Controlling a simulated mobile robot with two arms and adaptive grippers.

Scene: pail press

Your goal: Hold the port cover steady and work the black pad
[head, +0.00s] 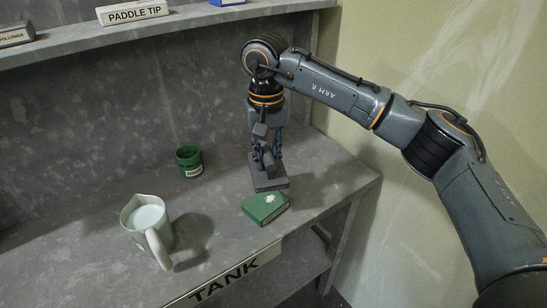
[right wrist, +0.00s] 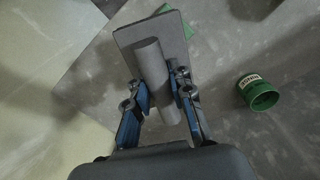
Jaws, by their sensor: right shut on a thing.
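My right gripper (head: 266,152) points down over the counter and is shut on the round handle of a dark grey rectangular pad (head: 270,184). In the right wrist view the fingers (right wrist: 157,86) close on both sides of the handle, and the flat pad (right wrist: 175,32) spreads out beyond it. I cannot tell whether the pad touches the counter. A green block (head: 265,207) with a white patch on top lies just in front of the pad; part of it shows behind the pad in the wrist view. I see nothing clearly identifiable as a port cover. My left gripper is out of view.
A green jar (head: 189,162) with a label stands left of the gripper. A pitcher (head: 148,222) of whitish liquid stands at the front left. The grey counter (head: 225,222) has a TANK label on its front edge. An upper shelf (head: 190,27) and a wall at the right bound the space.

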